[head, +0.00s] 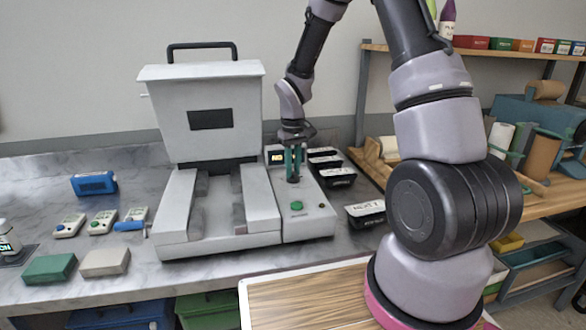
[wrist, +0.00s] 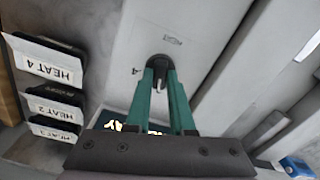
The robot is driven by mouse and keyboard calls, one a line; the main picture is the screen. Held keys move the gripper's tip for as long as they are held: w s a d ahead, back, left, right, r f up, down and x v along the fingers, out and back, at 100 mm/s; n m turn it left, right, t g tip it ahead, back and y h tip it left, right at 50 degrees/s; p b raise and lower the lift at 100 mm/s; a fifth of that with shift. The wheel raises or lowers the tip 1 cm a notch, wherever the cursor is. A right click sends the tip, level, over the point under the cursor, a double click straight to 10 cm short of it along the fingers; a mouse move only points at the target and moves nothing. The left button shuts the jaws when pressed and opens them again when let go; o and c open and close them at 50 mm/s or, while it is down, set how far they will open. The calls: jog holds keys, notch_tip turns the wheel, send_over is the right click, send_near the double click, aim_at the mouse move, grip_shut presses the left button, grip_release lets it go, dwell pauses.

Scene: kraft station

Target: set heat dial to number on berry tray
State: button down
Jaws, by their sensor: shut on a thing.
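The heat dial (wrist: 159,61) is a small dark knob on the sealer's grey side panel. My gripper (head: 293,172) has its teal fingers shut on the dial; the fingers also show closing around it in the wrist view (wrist: 160,80). They hide most of the dial, so its setting cannot be read. Small black trays with white labels stand beside the panel. In the wrist view the labels look upside down: one tray reads HEAT 4 (wrist: 48,63), the middle one seems to read HEAT 2 (wrist: 52,106), and the lowest is hard to read (wrist: 54,131). I cannot tell which tray holds berries.
The sealer (head: 212,115) stands with its lid raised. Its panel has a green button (head: 297,205) and a small lit display (head: 277,157). A black tray labelled NEXT (head: 366,214) is at the right. Small boxes and a blue device (head: 94,183) lie at the left.

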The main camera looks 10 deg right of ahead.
jog(key=shift+n, duration=0.3)
jog(key=c, duration=0.8)
grip_release()
jog(key=shift+r, duration=0.15)
notch_tip(320, 180, up, 11)
jog(key=shift+f, duration=0.2)
jog(key=shift+r, duration=0.1)
notch_tip(320, 180, up, 6)
jog(key=m+t, duration=0.1)
send_over(293, 172)
jog(key=s+d, duration=0.2)
jog(key=s, duration=0.1)
jog(key=s+d+r+m+t, duration=0.2)
jog(key=s+r+m, duration=0.1)
jog(key=s+r, duration=0.4)
jog(key=s+r+m+t, duration=0.1)
jog(key=s+r, duration=0.1)
jog(key=s, duration=0.2)
jog(key=s+d+r+m+t+y, duration=0.1)
jog(key=s+r, duration=0.1)
jog(key=s, duration=0.2)
jog(key=s+d+r+m+t+y, duration=0.1)
jog(key=s+r+m+t, duration=0.1)
jog(key=s, duration=0.2)
jog(key=shift+s+d+r, duration=0.15)
jog(key=shift+s+r, duration=0.1)
jog(key=shift+s, duration=0.15)
